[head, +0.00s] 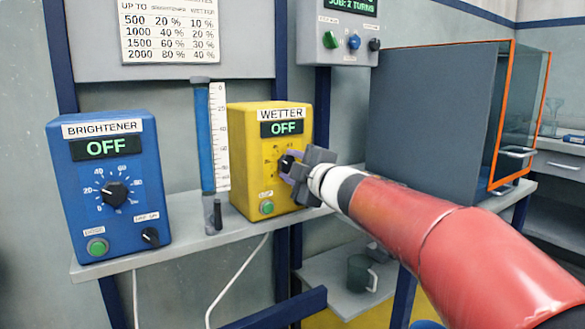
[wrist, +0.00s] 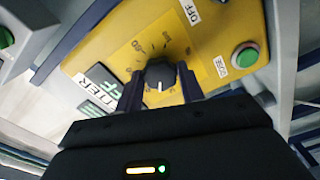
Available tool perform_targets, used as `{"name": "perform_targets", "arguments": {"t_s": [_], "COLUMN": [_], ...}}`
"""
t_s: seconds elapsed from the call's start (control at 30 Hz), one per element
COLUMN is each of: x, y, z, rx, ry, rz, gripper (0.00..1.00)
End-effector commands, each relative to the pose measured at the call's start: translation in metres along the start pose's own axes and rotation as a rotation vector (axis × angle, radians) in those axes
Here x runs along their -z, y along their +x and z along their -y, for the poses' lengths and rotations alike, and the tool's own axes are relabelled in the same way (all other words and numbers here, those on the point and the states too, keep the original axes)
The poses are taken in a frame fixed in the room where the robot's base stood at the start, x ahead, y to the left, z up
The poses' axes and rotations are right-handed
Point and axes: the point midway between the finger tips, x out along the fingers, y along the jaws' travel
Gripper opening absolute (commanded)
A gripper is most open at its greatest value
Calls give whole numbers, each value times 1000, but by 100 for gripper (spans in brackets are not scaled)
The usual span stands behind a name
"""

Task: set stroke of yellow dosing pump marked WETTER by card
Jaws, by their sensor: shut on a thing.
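The yellow dosing pump (head: 240,150) marked WETTER stands on the shelf, its display (head: 282,128) reading OFF. Its black stroke knob (wrist: 160,75) sits on the front dial, with the white pointer line showing in the wrist view. My gripper (head: 288,168) is at the dial with its fingers on either side of the knob, shut on it; in the head view they partly cover the knob and scale. A green button (head: 266,207) is low on the pump front. The card (head: 170,32) on the wall lists amounts with BRIGHTENER and WETTER percentages.
A blue BRIGHTENER pump (head: 110,185), also OFF, stands to the left. A blue tube with a white scale (head: 218,135) stands between the pumps. A grey, orange-edged cabinet (head: 430,110) is at the right. A control box (head: 345,40) above reads JOB: 2 TURNS.

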Motion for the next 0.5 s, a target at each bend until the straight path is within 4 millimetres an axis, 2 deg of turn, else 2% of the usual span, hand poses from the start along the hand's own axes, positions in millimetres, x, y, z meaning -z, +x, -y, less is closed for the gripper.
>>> {"name": "perform_targets", "arguments": {"t_s": [0.33,0.37,0.5], "x": [0,0,0], "y": [0,0,0], "z": [1,1,1], "rx": [3,3,2], "ry": [-2,-2,-1], "rz": [1,1,1], "gripper": [16,41,59]}}
